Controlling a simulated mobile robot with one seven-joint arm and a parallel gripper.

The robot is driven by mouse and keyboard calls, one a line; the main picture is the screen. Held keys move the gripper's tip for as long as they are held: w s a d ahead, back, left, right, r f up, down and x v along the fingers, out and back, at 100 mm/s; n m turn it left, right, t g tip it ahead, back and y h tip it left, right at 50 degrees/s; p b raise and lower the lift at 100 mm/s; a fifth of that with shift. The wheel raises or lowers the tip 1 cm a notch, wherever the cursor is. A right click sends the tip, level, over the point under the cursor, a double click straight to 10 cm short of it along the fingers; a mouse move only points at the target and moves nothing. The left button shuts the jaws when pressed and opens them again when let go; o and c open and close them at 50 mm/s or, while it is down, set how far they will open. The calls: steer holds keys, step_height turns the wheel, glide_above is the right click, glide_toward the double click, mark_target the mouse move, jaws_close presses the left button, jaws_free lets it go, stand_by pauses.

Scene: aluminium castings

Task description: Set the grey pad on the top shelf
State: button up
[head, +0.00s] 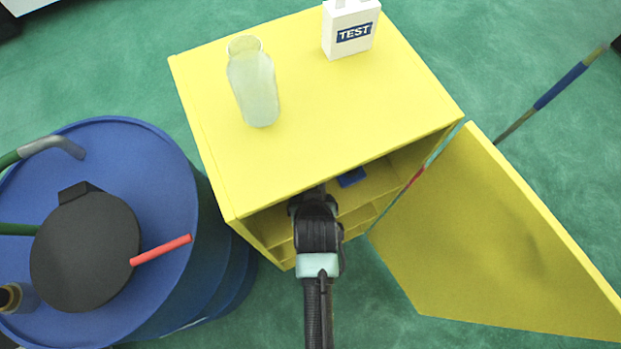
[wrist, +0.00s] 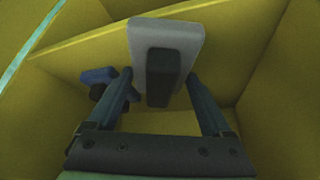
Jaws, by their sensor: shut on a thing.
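The grey pad (wrist: 182,40) shows in the wrist view as a light grey block with a dark block-like part on its near face. My gripper (wrist: 160,92) is shut on it, one finger on each side of the dark part. In the head view my gripper (head: 318,195) reaches into the open front of the yellow cabinet (head: 200,140). The pad is hidden there by the gripper and cabinet top. In the wrist view the pad is at a yellow shelf (wrist: 75,60) inside; I cannot tell whether it touches it.
A blue item (head: 352,177) lies inside the cabinet, right of my gripper; it also shows in the wrist view (wrist: 98,75). The cabinet door (head: 490,230) stands open at the right. A bottle (head: 255,85) and a TEST box (head: 350,30) stand on top. A blue drum (head: 165,200) is left.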

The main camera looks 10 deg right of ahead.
steer(key=w, duration=0.5)
steer(key=shift+d, duration=0.25)
steer(key=shift+f, duration=0.75)
steer(key=shift+f, duration=0.15)
steer(key=o, duration=1.1)
steer(key=shift+s, duration=0.1)
steer(key=p+v, duration=0.2)
steer(key=v, duration=1)
